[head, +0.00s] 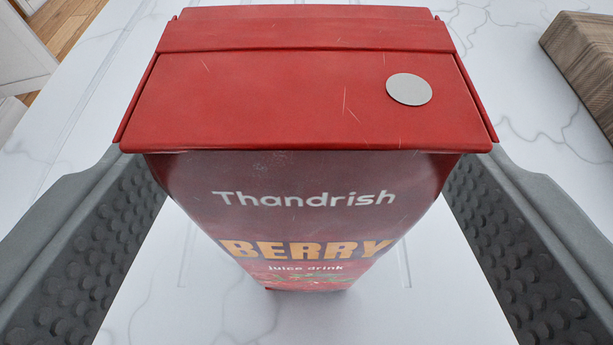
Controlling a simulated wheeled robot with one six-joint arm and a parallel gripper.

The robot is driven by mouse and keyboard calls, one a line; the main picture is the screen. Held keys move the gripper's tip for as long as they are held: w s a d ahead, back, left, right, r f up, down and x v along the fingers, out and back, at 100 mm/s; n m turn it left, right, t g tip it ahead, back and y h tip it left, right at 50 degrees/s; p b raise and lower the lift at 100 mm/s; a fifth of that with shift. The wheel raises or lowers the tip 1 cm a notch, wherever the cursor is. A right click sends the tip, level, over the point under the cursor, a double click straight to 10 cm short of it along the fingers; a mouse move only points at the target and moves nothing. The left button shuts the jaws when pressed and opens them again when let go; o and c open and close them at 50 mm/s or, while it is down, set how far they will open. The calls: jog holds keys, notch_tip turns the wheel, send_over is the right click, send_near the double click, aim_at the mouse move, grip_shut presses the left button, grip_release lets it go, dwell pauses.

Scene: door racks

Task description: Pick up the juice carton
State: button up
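The juice carton (300,225) is a tall red box with "Thandrish BERRY juice drink" on its front and a grey round cap on its red top. In the head view it fills the middle, standing upright on the white marble surface. My gripper (306,180) has its two dark grey, dimpled fingers spread wide, one on each side of the carton. Narrow strips of counter show between the fingers and the carton's lower body. The carton's top hides the far ends of the fingers, so any contact there is out of sight.
A brown wooden block-like object (585,60) lies at the far right on the white marble countertop (510,60). At the upper left, white cabinet parts (20,60) and a wooden floor (65,22) show past the counter.

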jog(key=shift+x, duration=1.6)
jog(key=c, duration=1.4)
jog(key=shift+o, duration=0.2)
jog(key=shift+r, duration=0.1)
